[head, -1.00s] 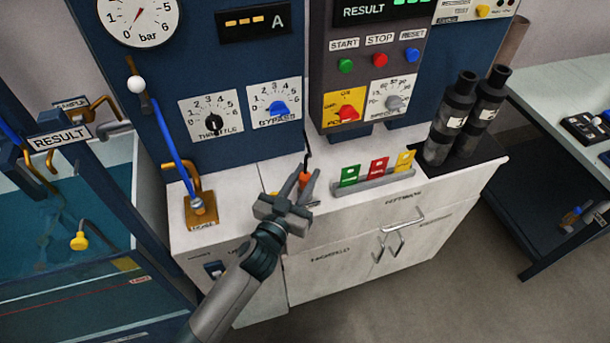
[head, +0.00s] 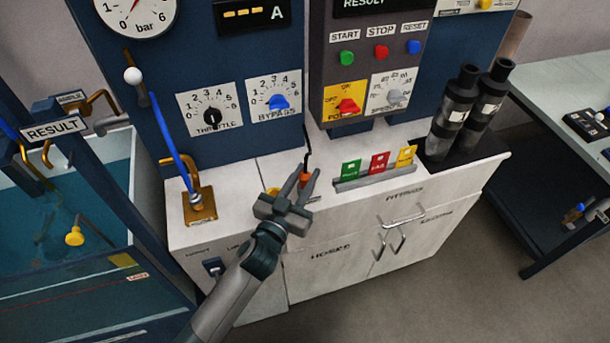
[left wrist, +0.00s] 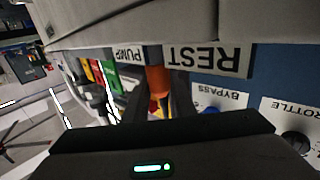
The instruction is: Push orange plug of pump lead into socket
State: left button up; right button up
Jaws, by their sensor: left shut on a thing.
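The orange plug (head: 304,179) is between the fingertips of my left gripper (head: 303,183), which is shut on it just above the front part of the white counter. A black lead (head: 307,152) rises behind the plug. In the left wrist view, which is upside down, the orange plug (left wrist: 158,79) shows between the dark fingers, beside the PUMP label (left wrist: 128,54) and the REST label (left wrist: 208,56). The socket is hidden, so I cannot tell whether the plug touches it. My right gripper is not in view.
A rack (head: 375,179) with green, red and yellow tags stands right of the gripper. A brass fitting with a blue lever (head: 200,205) is to the left. The control panel (head: 375,65) rises behind. Black cylinders (head: 455,115) stand at the counter's right end.

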pick_arm(q)
jog(key=shift+f, duration=0.25)
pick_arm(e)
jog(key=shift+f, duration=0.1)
pick_arm(q)
jog(key=o, duration=1.1)
jog(key=shift+s, duration=0.1)
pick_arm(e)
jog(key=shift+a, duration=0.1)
pick_arm(q)
jog(key=shift+s+a, duration=0.3)
jog(key=shift+s, duration=0.15)
jog(key=b+v, duration=0.4)
jog(key=v, duration=1.2)
jog(key=shift+r, duration=0.1)
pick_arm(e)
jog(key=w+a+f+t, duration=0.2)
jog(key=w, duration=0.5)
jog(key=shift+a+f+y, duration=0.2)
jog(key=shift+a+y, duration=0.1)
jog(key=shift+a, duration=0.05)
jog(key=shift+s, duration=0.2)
pick_arm(q)
jog(key=shift+s, duration=0.15)
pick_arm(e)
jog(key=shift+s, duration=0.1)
